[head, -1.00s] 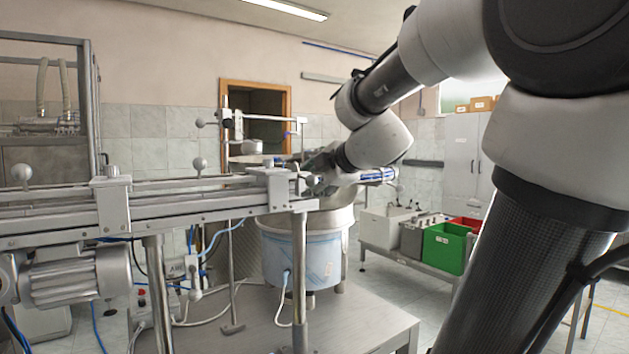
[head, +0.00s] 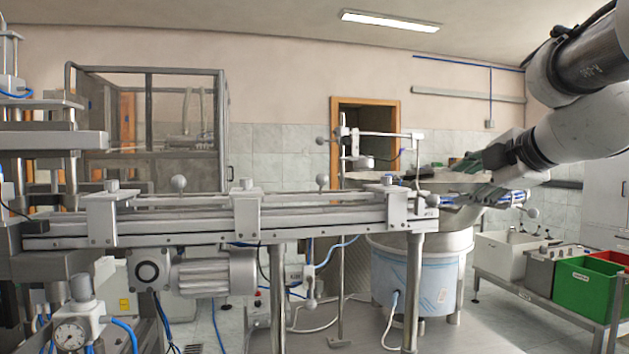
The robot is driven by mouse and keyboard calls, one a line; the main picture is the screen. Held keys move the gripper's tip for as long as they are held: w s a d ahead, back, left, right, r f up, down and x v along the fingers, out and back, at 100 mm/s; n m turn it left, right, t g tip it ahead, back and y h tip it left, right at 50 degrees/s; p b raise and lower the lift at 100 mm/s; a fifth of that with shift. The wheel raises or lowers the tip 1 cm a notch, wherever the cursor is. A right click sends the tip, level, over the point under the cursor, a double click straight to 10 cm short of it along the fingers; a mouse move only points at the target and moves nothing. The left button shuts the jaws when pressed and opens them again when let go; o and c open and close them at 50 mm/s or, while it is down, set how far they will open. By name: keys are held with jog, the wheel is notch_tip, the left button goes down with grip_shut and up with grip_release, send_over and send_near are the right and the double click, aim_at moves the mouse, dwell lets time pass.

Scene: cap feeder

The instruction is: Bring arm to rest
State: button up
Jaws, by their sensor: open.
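My arm (head: 580,130) comes in from the upper right of the head view. It ends in my gripper (head: 462,175), which points left over the cap feeder. The gripper's fingers are apart, with no object seen between them. The feeder's round drum (head: 415,275), with a light blue wrap, stands below and to the left of the gripper. The gripper overlaps the feeder's upper rim in the picture, and I cannot tell the gap between them.
A conveyor rail (head: 250,222) runs across from the left to the feeder. At the right, a low bench holds a green bin (head: 592,290), a red bin (head: 612,257) and a white bin (head: 500,255).

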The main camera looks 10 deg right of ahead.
dwell(0.3)
jog(key=s+a+f+m+g, duration=0.2)
jog(key=s+f+m+g, duration=0.2)
jog(key=f+m, duration=0.4)
jog(key=s+a+f+m+g, duration=0.3)
jog(key=s+f+m+g, duration=0.2)
jog(key=f, duration=0.8)
jog(key=shift+s+f+m, duration=0.2)
jog(key=shift+s+m, duration=0.2)
jog(key=shift+m, duration=1)
